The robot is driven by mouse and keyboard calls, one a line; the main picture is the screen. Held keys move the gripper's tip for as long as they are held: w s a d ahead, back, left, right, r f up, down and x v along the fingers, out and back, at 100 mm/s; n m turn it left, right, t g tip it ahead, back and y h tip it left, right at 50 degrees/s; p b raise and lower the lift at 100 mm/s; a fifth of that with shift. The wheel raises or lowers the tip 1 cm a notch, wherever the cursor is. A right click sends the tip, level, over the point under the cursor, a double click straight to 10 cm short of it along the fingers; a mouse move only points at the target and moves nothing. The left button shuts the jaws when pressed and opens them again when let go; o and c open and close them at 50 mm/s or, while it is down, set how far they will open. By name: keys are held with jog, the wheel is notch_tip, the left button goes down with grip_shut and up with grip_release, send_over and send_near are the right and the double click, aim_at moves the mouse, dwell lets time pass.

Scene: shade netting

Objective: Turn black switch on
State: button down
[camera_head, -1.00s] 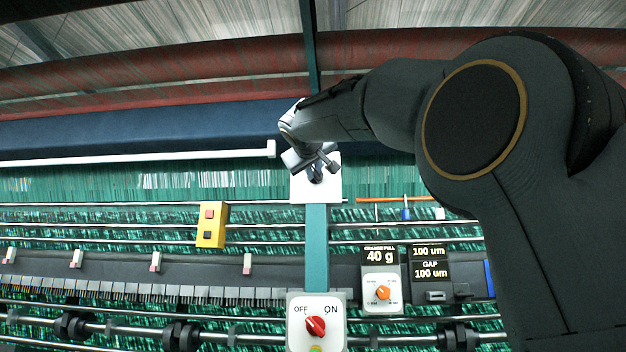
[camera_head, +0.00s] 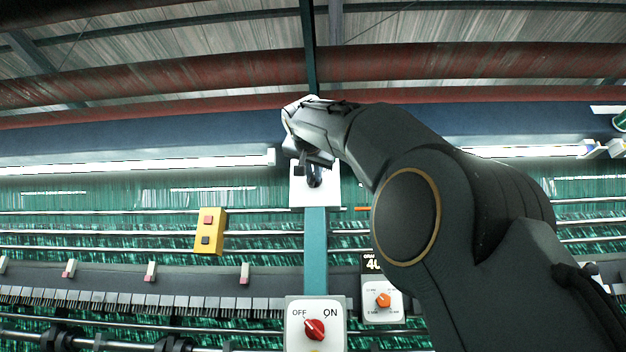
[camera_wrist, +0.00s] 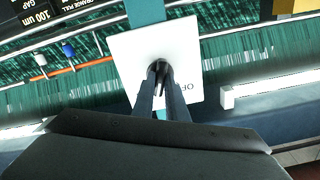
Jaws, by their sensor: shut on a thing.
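The black switch (camera_head: 314,181) sits on a white plate (camera_head: 301,196) fixed to a teal post. In the wrist view the black switch (camera_wrist: 157,70) shows between the fingertips, in the middle of its white plate (camera_wrist: 127,60). My gripper (camera_head: 312,166) is at the plate, and its two fingers (camera_wrist: 160,82) are closed around the switch. Part of a label, "OF", shows on the plate to the right of the fingers; the rest is hidden. The fingers hide most of the switch.
Below on the post is a white box with a red knob (camera_head: 314,329), marked OFF and ON. A yellow button box (camera_head: 211,231) is to the left. A small panel with an orange knob (camera_head: 383,300) is to the right. A white light tube (camera_head: 140,165) runs above.

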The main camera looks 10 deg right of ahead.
jog(key=m+b, duration=0.1)
jog(key=m, duration=0.3)
jog(key=shift+m, duration=0.3)
dwell(0.3)
jog(key=c, duration=1.8)
grip_release()
jog(key=shift+o, duration=0.2)
jog(key=b+v, duration=0.3)
jog(key=v, duration=0.4)
jog(key=shift+s+b, duration=0.3)
jog(key=shift+s, duration=0.05)
